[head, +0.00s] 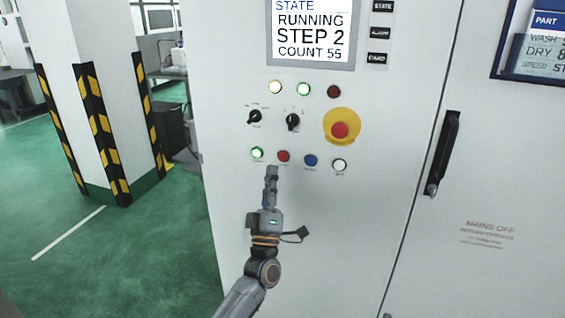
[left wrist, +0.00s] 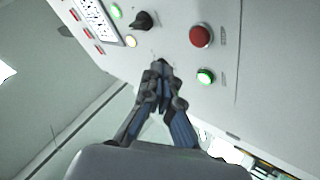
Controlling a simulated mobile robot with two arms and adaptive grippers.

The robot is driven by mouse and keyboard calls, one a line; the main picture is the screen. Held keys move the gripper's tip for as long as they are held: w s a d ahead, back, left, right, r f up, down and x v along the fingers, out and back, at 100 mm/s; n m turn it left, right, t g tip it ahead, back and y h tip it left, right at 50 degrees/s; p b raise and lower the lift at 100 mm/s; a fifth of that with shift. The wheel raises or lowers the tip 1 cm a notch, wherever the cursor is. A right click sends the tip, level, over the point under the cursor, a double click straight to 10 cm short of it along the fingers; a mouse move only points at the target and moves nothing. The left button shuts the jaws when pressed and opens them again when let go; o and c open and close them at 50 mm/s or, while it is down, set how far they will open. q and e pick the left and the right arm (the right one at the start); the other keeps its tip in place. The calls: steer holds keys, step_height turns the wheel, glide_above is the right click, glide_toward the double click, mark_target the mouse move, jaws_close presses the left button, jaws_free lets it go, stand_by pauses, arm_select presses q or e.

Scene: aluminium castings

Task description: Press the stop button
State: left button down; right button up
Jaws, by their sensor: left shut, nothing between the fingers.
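A red push button (head: 284,156) sits in the lower button row of the grey control panel, just right of a lit green button (head: 257,153); I take it as the stop button, but its label is too small to read. My left gripper (head: 271,170) is shut and empty, its fingertips just below these two buttons. In the left wrist view, a red button (left wrist: 201,36) and a lit green one (left wrist: 206,76) lie right of the shut fingertips (left wrist: 160,66). I cannot tell whether the fingertips touch the panel. My right gripper is not in view.
A red mushroom button (head: 340,130) on a yellow plate is up and right. Blue (head: 311,160) and white (head: 339,165) buttons continue the row. Two black knobs (head: 292,122) (head: 255,117) sit above. The screen (head: 311,32) reads RUNNING, STEP 2. A black door handle (head: 445,150) is right.

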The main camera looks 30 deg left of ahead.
mark_target(283, 156)
arm_select(q)
steer(key=shift+w+a+b, duration=0.2)
steer(key=shift+w+b, duration=0.2)
steer(key=shift+w, duration=0.35)
steer(key=shift+w+a+b, duration=0.15)
steer(key=shift+w+b, duration=0.2)
steer(key=shift+w, duration=0.45)
steer(key=shift+w+a+b, duration=0.2)
steer(key=shift+w+b, duration=0.2)
steer(key=shift+w, duration=0.35)
steer(key=shift+w+a+b, duration=0.1)
steer(key=shift+w+b, duration=0.25)
steer(key=shift+w, duration=0.05)
steer(key=shift+w+a+b, duration=0.1)
steer(key=shift+w+b, duration=0.3)
steer(key=shift+s, duration=0.1)
stand_by(0.5)
steer(key=shift+s+d+p, duration=0.25)
steer(key=shift+s+p, duration=0.3)
steer(key=shift+s, duration=0.2)
